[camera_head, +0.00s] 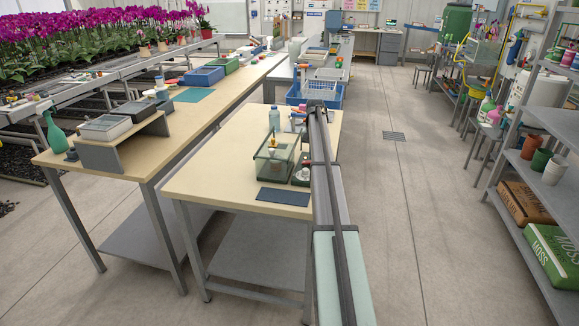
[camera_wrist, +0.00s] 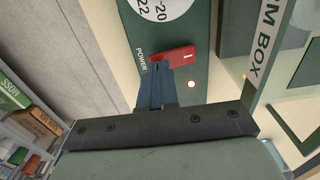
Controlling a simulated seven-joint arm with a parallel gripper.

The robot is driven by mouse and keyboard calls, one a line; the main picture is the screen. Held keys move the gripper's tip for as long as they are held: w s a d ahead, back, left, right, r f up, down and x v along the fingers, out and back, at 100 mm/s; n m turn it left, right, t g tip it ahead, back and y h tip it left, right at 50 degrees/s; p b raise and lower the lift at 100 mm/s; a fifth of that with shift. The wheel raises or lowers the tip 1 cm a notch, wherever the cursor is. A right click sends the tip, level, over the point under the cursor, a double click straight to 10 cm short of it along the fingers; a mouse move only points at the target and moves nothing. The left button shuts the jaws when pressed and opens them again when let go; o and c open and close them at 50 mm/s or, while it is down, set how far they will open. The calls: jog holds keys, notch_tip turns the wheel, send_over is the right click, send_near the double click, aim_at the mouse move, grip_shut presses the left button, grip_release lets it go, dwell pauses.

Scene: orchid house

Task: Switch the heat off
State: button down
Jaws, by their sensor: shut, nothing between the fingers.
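In the wrist view a green control panel (camera_wrist: 200,82) carries a red rocker switch (camera_wrist: 180,54) marked POWER, with a white line at its right end. A small light (camera_wrist: 193,84) beside it glows. A white dial face (camera_wrist: 160,6) with numbers is cut off at the top. My gripper (camera_wrist: 154,66) is shut and empty. Its fingertips overlap the switch's left end in the picture; I cannot tell whether they touch it. In the head view the clear warm box (camera_head: 275,163) stands on the near table, with the small control unit (camera_head: 301,176) at its right.
The near table (camera_head: 225,175) also holds a dark blue mat (camera_head: 284,197) in front of the box and a pale blue bottle (camera_head: 274,118) behind it. The WARM BOX sign (camera_wrist: 268,45) edges the panel on the right in the wrist view. Shelves (camera_head: 540,190) stand far right.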

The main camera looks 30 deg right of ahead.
jog(key=shift+f, duration=0.75)
dwell(0.6)
jog(key=shift+r, duration=3.5)
